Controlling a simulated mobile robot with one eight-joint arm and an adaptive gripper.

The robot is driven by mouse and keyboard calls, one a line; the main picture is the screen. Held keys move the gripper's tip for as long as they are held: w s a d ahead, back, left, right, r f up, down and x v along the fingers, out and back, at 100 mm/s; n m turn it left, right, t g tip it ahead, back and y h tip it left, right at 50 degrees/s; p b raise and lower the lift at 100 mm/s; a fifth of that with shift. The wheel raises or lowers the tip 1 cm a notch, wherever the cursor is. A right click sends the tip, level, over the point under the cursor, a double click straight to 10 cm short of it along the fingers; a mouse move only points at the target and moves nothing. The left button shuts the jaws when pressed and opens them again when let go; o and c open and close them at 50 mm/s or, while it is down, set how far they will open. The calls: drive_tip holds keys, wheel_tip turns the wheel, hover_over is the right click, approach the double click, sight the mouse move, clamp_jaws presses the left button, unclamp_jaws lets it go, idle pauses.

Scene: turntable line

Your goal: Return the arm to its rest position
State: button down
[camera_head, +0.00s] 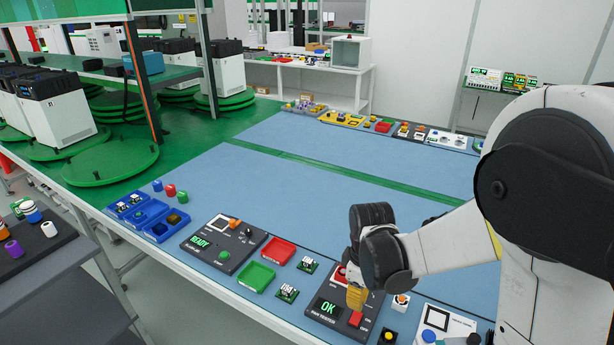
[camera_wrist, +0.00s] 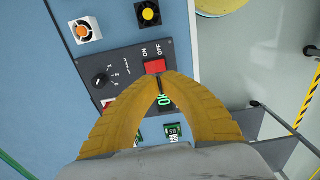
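My arm reaches in from the right of the head view, bent down over the near part of the blue work table (camera_head: 300,160). My gripper (camera_head: 356,305) has yellow fingers that point down at the black tester panel (camera_head: 325,308), which shows a green "OK". In the wrist view my gripper (camera_wrist: 160,76) has its fingertips together with nothing seen between them. The tips are right beside the red ON/OFF switch (camera_wrist: 155,67) on the panel. I cannot tell whether they touch it. The fingers partly hide the panel and its display.
A green tray (camera_head: 257,277), a red tray (camera_head: 277,251) and a "READY" panel (camera_head: 222,242) lie left of my gripper. Small circuit boards (camera_head: 287,293) lie between. A white panel (camera_head: 443,325) is to the right. The table's middle is clear.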

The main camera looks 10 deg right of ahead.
drive_tip(key=s+r+m+t, duration=0.3)
drive_tip(key=s+r+m, duration=0.2)
drive_tip(key=r, duration=0.3)
drive_tip(key=s+d+r+m+t, duration=0.1)
drive_tip(key=s+r+m+t, duration=0.3)
drive_tip(key=r, duration=0.5)
drive_tip(key=shift+s+m, duration=0.9)
drive_tip(key=shift+s, duration=0.15)
drive_tip(key=shift+d, duration=0.1)
